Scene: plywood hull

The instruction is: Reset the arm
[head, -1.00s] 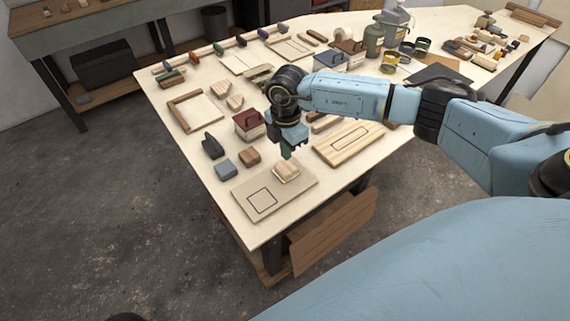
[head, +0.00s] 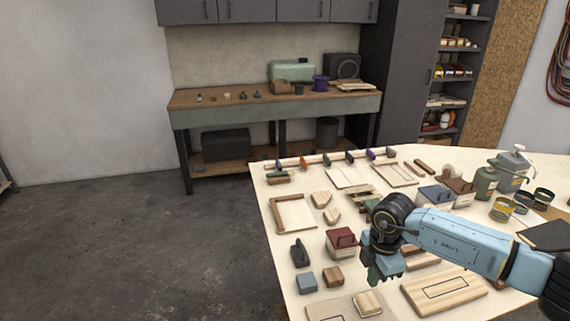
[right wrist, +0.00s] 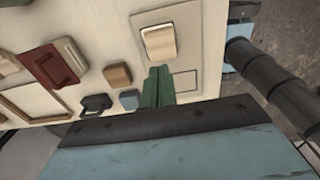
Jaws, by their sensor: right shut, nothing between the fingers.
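My right gripper (head: 375,281) is over the near part of the worktable, with its fingers pointing down. Its green fingers (right wrist: 158,88) are together and empty in the right wrist view. A pale wooden block (head: 367,304) sits on a flat board (head: 326,311) just below and in front of the fingertips. The block also shows in the right wrist view (right wrist: 160,42), apart from the fingers. The board carries a drawn rectangle, partly cut off by the head view's lower edge. My left gripper is in neither view.
Near the gripper are a red-lidded box (head: 341,242), a blue-grey block (head: 307,283), a brown block (head: 333,276), a dark handled tool (head: 299,253) and a long wooden board (head: 444,291). Jars and tins crowd the right side. Open floor (head: 150,245) lies left of the table.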

